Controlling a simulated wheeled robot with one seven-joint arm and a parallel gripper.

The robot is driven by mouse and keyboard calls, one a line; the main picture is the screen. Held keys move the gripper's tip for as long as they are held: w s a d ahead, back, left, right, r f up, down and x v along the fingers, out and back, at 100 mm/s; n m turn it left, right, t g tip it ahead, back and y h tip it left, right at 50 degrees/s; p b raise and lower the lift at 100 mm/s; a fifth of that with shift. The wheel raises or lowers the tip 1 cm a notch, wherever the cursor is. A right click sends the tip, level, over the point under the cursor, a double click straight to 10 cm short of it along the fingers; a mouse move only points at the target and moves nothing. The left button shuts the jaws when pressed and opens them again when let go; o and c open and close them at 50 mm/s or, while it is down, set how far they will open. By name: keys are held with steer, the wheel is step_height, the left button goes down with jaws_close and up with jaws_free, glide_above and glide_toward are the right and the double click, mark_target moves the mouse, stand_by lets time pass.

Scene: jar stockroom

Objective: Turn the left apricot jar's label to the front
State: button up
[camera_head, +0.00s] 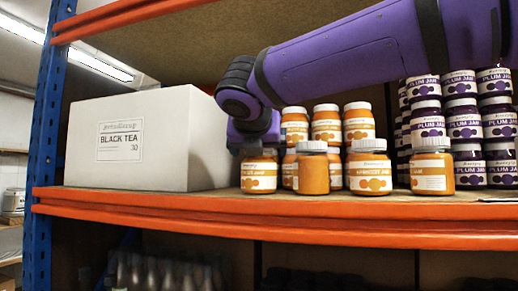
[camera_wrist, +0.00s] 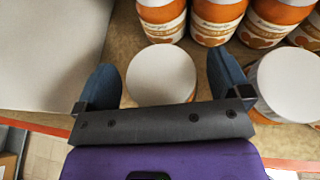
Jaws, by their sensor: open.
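The leftmost front apricot jar (camera_head: 259,178) stands upright on the orange-edged shelf, beside the white box. Its white label shows toward the camera, with its upper part partly shaded. My gripper (camera_head: 255,148) is lowered over this jar from above. In the wrist view, the fingers of my gripper (camera_wrist: 162,72) are open, one on each side of the white lid (camera_wrist: 161,76), with a gap at each side.
A white Black Tea box (camera_head: 140,145) stands close on the left. Two more front apricot jars (camera_head: 369,174) (camera_head: 432,173) stand to the right. More apricot jars (camera_head: 327,125) stand behind, and stacked plum jars (camera_head: 465,125) at right. The shelf edge (camera_head: 300,218) is in front.

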steer(key=v, duration=1)
steer(key=shift+o, duration=0.5)
steer(key=shift+r, duration=0.1)
